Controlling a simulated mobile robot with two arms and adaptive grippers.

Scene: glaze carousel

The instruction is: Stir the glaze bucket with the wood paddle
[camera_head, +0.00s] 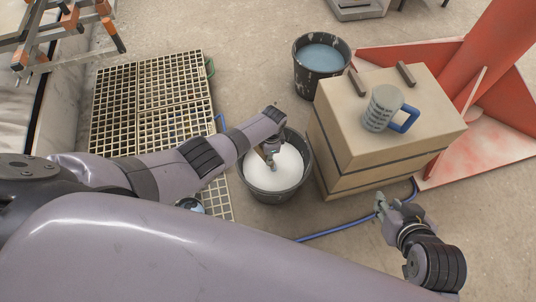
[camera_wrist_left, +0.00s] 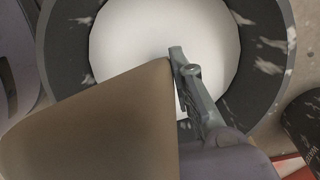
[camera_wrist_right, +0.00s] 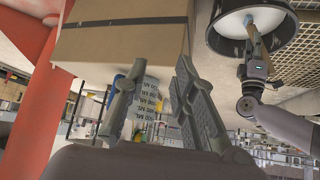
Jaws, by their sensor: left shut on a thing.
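The glaze bucket (camera_head: 303,182), dark and speckled, stands on the floor at the centre of the head view with white glaze (camera_head: 284,172) in it. My left gripper (camera_head: 268,150) is over its opening, shut on the brown wood paddle (camera_wrist_left: 110,130).
A beige box (camera_head: 340,135) stands right of the bucket, bearing a grey mug (camera_head: 381,108) with a blue handle. A second bucket (camera_head: 321,65) with blue liquid stands behind. A floor grate (camera_head: 140,100) lies left; a blue hose (camera_head: 345,228) runs in front. Red steelwork (camera_head: 495,75) stands right.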

